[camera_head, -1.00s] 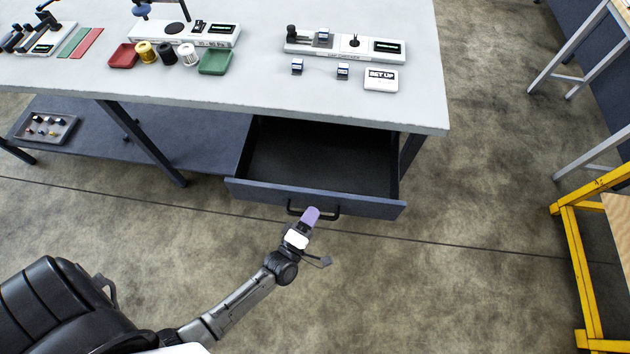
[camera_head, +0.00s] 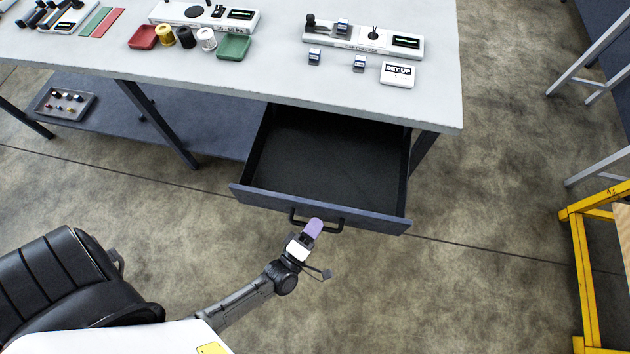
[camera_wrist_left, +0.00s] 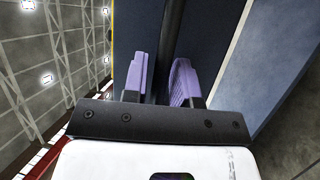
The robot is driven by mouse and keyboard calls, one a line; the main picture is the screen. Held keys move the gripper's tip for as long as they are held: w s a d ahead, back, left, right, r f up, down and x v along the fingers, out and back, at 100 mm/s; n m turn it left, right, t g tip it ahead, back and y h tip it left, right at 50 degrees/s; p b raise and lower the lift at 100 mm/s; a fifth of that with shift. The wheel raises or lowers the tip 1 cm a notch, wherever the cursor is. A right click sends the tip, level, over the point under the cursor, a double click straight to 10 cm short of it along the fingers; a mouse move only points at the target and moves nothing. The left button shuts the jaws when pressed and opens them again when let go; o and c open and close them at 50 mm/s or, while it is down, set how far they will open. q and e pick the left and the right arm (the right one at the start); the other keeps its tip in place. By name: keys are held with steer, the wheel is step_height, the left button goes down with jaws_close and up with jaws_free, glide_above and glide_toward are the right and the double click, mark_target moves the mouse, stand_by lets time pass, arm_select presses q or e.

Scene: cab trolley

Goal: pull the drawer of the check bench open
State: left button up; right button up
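The check bench (camera_head: 290,75) has a light grey top. Its dark drawer (camera_head: 375,219) stands far out from under the bench, and its inside looks empty. A black bar handle (camera_head: 335,229) is on the drawer front. My left gripper (camera_head: 314,227) has purple fingers and is at the handle. In the left wrist view, the fingers (camera_wrist_left: 163,80) stand on either side of the dark handle bar (camera_wrist_left: 171,40), with the blue drawer front behind. The fingertips' contact with the bar is partly hidden. My right gripper is in neither view.
A black chair (camera_head: 60,280) stands at lower left. A yellow frame (camera_head: 580,270) is at the right. A grey tray of small parts (camera_head: 65,104) sits on the lower shelf. The floor right of the drawer is clear.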

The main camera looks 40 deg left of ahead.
arm_select(q)
steer(key=shift+o, duration=1.1)
steer(key=shift+s, duration=0.15)
steer(key=s+d+f, duration=0.1)
steer(key=s+f, duration=0.1)
steer(key=s, duration=1.1)
steer(key=shift+s+d+f, duration=0.15)
steer(key=shift+f, duration=0.1)
